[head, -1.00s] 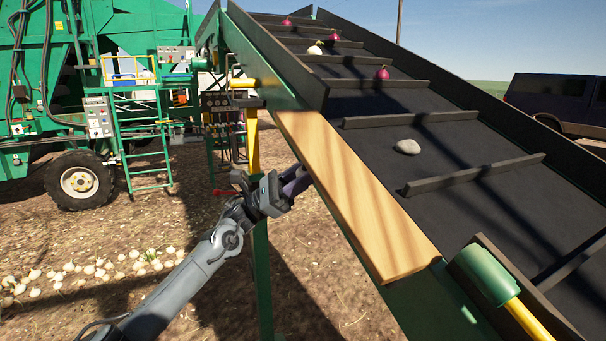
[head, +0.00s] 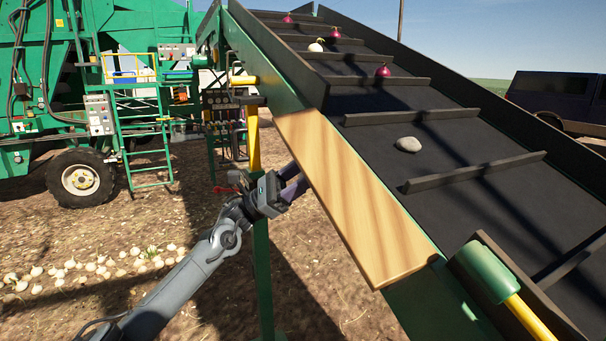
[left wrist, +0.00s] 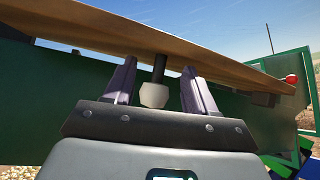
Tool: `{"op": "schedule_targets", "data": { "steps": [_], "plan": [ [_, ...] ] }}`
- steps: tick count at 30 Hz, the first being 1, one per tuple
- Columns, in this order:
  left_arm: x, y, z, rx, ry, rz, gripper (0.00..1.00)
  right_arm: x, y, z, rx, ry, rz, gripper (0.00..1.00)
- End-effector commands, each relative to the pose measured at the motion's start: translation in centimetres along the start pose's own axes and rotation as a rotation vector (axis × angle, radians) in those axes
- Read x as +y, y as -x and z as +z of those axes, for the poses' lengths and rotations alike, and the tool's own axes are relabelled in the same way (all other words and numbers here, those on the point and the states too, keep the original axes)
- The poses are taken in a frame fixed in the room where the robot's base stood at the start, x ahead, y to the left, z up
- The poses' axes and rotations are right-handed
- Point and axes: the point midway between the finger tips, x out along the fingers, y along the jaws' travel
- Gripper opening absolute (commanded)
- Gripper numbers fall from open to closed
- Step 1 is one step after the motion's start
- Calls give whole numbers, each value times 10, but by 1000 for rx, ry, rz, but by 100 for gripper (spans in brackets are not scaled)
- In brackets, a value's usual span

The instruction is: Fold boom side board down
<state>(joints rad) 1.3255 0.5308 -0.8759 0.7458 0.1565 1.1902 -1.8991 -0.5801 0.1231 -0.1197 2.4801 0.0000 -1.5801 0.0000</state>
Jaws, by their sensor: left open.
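The wooden boom side board (head: 350,190) lies along the near left edge of the sloping conveyor boom, its broad face turned up towards the head camera. In the left wrist view the board (left wrist: 215,62) runs across the top, seen from below. My left gripper (head: 292,182) is under the board's outer edge. It is open, with one finger on each side of a dark stem (left wrist: 158,68) with a pale grey knob (left wrist: 153,95) below the board. Whether the fingertips touch the board is unclear. My right gripper is out of view.
The green boom frame (head: 430,305) and dark belt (head: 470,200) with cleats, a pale stone (head: 408,144) and onions fill the right. A green cylinder with a yellow handle (head: 485,272) lies at lower right. A green leg (head: 262,260) stands beside my left arm.

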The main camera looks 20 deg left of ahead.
Motion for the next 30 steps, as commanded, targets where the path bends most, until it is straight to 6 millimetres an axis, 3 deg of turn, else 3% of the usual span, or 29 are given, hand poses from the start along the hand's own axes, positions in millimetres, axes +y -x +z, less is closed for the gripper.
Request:
{"op": "schedule_targets", "data": {
  "steps": [15, 21, 30],
  "plan": [
    [1, 84, -1, 4, -1, 6, 56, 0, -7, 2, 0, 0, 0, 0],
    [1, 98, 0, 3, -1, 5, 56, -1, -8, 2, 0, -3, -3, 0],
    [1, 100, 0, 3, -1, 4, 56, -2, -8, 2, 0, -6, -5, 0]
  ]
}}
